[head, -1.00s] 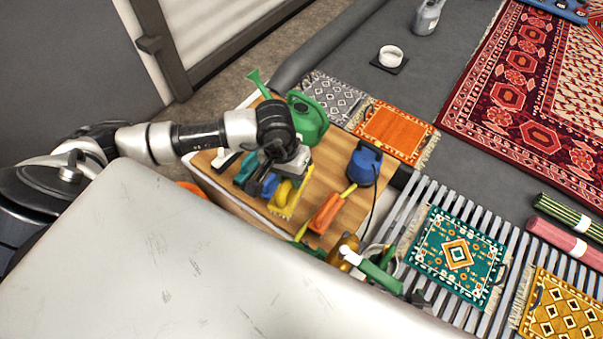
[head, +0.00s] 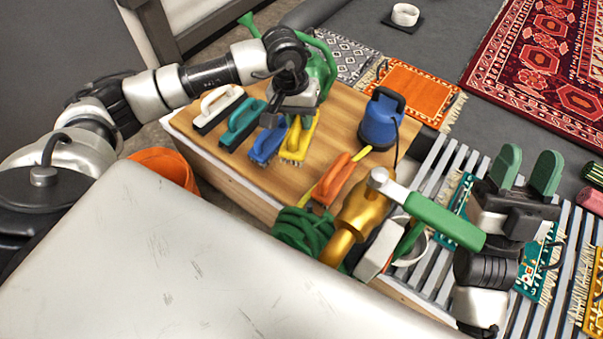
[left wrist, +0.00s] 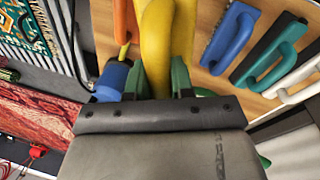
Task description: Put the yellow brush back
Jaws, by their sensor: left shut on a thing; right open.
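The yellow brush (head: 299,142) is at the right end of a row of brushes over the wooden table top (head: 345,113). My left gripper (head: 297,112) is above it and shut on its handle. In the left wrist view the yellow brush (left wrist: 158,50) sits between the green fingertips (left wrist: 162,80). I cannot tell whether its bristles touch the table. The blue brush (head: 268,144) is close on its left, then the teal brush (head: 243,123) and the white brush (head: 219,107). My right gripper (head: 526,173) is open and empty over the slatted rack at the right.
An orange brush (head: 335,180) lies right of the yellow one. A blue canister (head: 382,122), green watering can (head: 326,62), green hose (head: 299,232) and brass fitting (head: 357,217) crowd around. An orange bucket (head: 164,163) stands left. Bare wood lies between the yellow brush and the canister.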

